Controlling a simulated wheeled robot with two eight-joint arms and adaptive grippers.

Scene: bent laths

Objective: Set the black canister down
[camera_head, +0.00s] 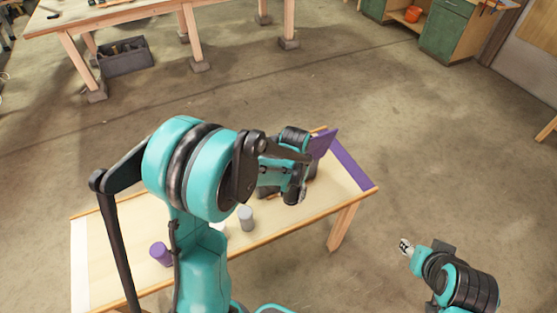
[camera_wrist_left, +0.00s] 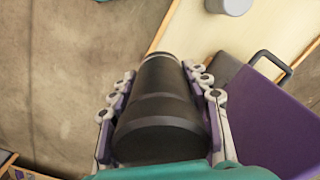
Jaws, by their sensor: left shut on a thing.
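The black canister (camera_wrist_left: 160,105) fills the middle of the left wrist view, clasped between the two fingers of my left gripper (camera_wrist_left: 160,100). Floor shows to its left and the table's edge strip behind it. In the head view my left gripper (camera_head: 298,188) is over the right half of the table (camera_head: 205,268), and my arm largely hides what it holds. Whether the canister touches the table cannot be told. My right gripper (camera_head: 405,246) is off to the right above the floor, away from the table; its fingers are too small to read.
A purple upright panel (camera_head: 321,146) stands close to my left gripper; a dark handle (camera_wrist_left: 286,68) shows beside it. A grey canister (camera_head: 246,218) and a purple canister (camera_head: 161,254) stand on the table. A purple strip (camera_head: 352,165) marks the right end, a white strip (camera_head: 80,265) the left.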

